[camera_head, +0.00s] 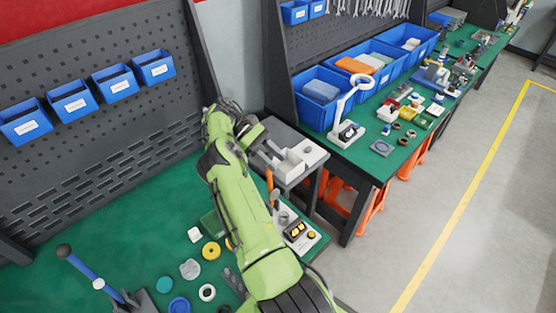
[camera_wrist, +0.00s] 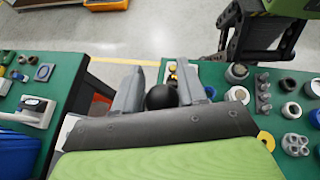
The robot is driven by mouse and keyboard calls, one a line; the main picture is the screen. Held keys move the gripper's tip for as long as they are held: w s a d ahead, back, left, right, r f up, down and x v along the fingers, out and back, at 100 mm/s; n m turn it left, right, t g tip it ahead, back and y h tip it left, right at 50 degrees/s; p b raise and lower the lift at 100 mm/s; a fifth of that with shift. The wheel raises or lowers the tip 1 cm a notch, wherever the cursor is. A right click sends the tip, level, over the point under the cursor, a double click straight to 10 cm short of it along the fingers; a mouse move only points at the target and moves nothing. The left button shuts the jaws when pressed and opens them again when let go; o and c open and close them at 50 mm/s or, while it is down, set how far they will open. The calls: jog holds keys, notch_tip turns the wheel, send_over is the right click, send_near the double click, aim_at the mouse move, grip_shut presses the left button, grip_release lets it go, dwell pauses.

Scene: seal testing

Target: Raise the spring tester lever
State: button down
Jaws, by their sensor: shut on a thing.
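In the wrist view, my gripper (camera_wrist: 160,78) has its two grey fingers on either side of a round black knob (camera_wrist: 162,97) and is shut on it. The knob appears to be the lever's end, but the lever's shaft is hidden below it. In the head view, my gripper (camera_head: 258,132) is beyond the bend of my green arm, and the knob cannot be made out. An orange upright piece (camera_head: 270,184) shows beside my arm.
A blue-handled lever press (camera_head: 88,271) stands at the bench's left. Loose rings and discs, including a yellow ring (camera_head: 211,250), lie between it and my arm. A small grey table (camera_head: 291,176) with white blocks adjoins the bench. Floor (camera_head: 400,210) is clear at right.

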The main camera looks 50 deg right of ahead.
jog(key=shift+d+r, duration=0.1)
jog(key=shift+r, duration=0.2)
jog(key=c, duration=0.9)
grip_release()
jog(key=shift+o, duration=0.7)
jog(key=shift+f, duration=0.15)
notch_tip(320, 180, up, 10)
jog(key=p, duration=0.4)
